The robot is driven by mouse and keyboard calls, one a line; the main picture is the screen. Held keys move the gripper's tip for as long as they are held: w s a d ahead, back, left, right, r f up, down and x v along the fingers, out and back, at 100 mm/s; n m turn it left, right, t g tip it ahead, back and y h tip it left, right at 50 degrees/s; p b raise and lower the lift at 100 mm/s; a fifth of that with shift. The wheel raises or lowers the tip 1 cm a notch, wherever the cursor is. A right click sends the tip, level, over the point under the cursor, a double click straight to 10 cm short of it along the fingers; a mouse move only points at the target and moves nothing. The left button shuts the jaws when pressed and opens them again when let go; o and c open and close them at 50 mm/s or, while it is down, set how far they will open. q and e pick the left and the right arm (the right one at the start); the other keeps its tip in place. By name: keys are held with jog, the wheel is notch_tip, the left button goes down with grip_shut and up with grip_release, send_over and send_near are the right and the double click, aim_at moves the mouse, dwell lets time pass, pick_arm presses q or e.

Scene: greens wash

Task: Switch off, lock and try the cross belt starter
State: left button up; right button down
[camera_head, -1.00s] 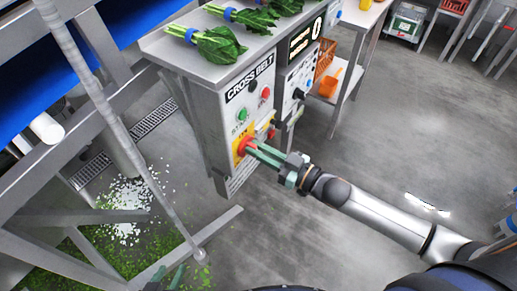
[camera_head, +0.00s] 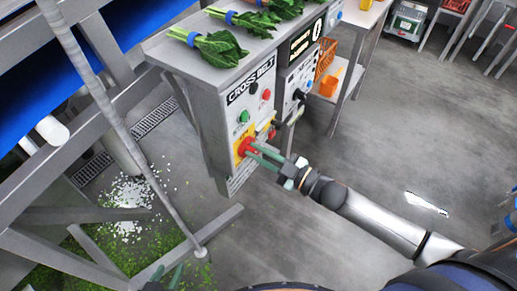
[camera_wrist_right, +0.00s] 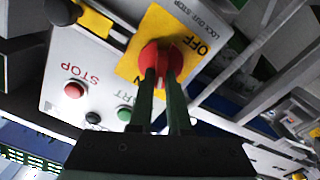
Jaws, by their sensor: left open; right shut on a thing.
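The cross belt starter (camera_head: 233,106) is a grey box with a "CROSS BELT" label. A red rotary handle (camera_head: 244,147) sits on its yellow plate (camera_head: 238,157). My right gripper (camera_head: 254,153) is shut on this handle from the front. In the right wrist view, both fingers flank the red handle (camera_wrist_right: 177,52), on a yellow plate (camera_wrist_right: 150,27) marked OFF and "LOCK OUT STOP". The ON word is partly hidden by the fingers. A red STOP button (camera_wrist_right: 74,89) and a green START button (camera_wrist_right: 124,113) show beside it. My left gripper (camera_head: 167,275) is open and empty at the bottom edge.
Bunches of greens (camera_head: 216,46) lie on the steel top above the starter. A second control box (camera_head: 297,78) with a display stands to its right. A steel frame (camera_head: 95,215) and pole fill the left. The floor (camera_head: 400,130) to the right is open.

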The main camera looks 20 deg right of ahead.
jog(key=n, duration=0.4)
jog(key=n+b, duration=0.1)
jog(key=n, duration=0.3)
jog(key=f+n, duration=0.1)
jog(key=n, duration=0.3)
jog(key=shift+s+a, duration=0.2)
jog(key=shift+a, duration=0.05)
dwell(0.5)
jog(key=c, duration=0.9)
grip_release()
jog(key=shift+o, duration=0.2)
jog(key=b+v, duration=0.1)
jog(key=v, duration=1.1)
jog(key=shift+s+d, duration=0.15)
jog(key=shift+d, duration=0.1)
